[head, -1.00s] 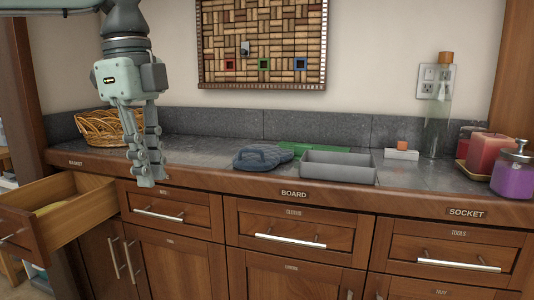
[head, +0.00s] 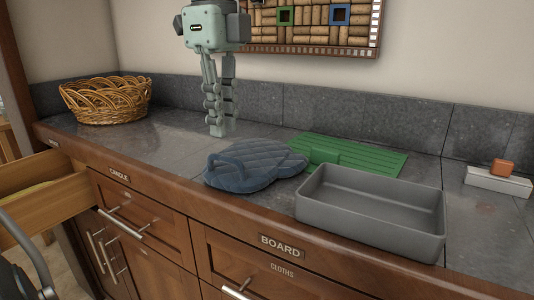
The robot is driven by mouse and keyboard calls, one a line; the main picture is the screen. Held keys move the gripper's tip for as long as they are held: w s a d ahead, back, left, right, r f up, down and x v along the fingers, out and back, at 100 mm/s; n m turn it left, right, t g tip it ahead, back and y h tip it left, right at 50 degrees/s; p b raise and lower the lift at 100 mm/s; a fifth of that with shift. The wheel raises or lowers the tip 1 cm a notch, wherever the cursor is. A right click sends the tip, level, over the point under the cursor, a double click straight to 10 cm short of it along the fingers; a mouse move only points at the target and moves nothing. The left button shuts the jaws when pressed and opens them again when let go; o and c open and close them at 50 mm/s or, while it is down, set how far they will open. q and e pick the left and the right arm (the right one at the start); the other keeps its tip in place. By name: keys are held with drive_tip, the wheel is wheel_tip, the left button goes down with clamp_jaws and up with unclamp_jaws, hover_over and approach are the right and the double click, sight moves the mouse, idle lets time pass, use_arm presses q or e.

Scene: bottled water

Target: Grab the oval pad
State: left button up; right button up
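A blue quilted pad (head: 262,165) with rounded lobes and a loop at its left end lies flat on the grey counter, near the front edge, in the middle of the head view. It is the pad that best fits the task's name. My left gripper (head: 218,132) points down above the counter, behind and to the left of the pad in the picture, and does not touch it. Its fingers appear close together and overlap from this angle, so I cannot tell their opening. Nothing shows between them. My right gripper is not in view.
A green ridged board (head: 350,155) lies just behind and right of the pad. A grey open tray (head: 370,222) stands to the right. A wicker basket (head: 105,101) is at the back left. An open drawer (head: 48,207) juts out at lower left. The counter left of the pad is clear.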

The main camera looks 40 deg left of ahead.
sight(225, 158)
use_arm(q)
wheel_tip(225, 158, down, 7)
drive_tip(key=shift+a+f, duration=0.1)
drive_tip(key=shift+f, duration=0.05)
clamp_jaws()
idle(0.4)
